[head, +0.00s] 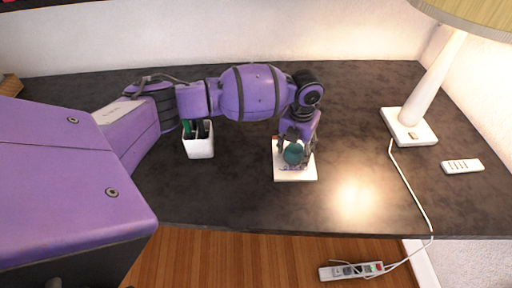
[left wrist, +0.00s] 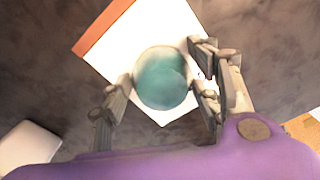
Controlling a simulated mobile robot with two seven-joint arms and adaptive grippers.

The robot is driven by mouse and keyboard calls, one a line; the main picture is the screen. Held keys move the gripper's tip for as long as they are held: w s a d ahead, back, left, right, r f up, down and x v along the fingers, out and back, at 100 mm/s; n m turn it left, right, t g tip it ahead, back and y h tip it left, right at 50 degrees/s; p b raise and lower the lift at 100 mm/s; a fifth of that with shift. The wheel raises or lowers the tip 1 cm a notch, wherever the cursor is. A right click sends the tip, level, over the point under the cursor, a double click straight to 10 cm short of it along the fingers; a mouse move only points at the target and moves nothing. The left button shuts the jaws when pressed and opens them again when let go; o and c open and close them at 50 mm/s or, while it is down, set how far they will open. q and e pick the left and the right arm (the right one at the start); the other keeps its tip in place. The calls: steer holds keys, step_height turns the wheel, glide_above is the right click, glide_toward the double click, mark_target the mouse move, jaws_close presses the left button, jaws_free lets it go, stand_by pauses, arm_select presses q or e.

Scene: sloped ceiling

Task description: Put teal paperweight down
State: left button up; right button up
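The teal paperweight (head: 293,154) is a round, ball-like piece. It is at a white square pad (head: 295,175) on the dark desk; whether it touches the pad or is just above it I cannot tell. In the left wrist view the paperweight (left wrist: 162,78) sits between the two fingers of my left gripper (left wrist: 160,80), with a finger against each side. My left gripper (head: 294,146) points down over the pad and appears shut on the paperweight. The pad (left wrist: 112,38) shows an orange strip along one edge. My right gripper is not in view.
A white pen cup (head: 199,147) with dark and green items stands left of the pad. A lamp (head: 409,127) and a white remote (head: 462,166) are at the right. A power strip (head: 351,271) lies on the floor. The desk between pad and lamp is clear.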

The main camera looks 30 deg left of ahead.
mark_target(295, 147)
arm_select(q)
steer(key=shift+w+r, duration=0.1)
steer(key=shift+r, duration=0.05)
steer(key=shift+r, duration=0.3)
step_height(295, 147, up, 12)
steer(key=shift+f, duration=0.15)
stand_by(0.5)
steer(key=shift+f, duration=0.15)
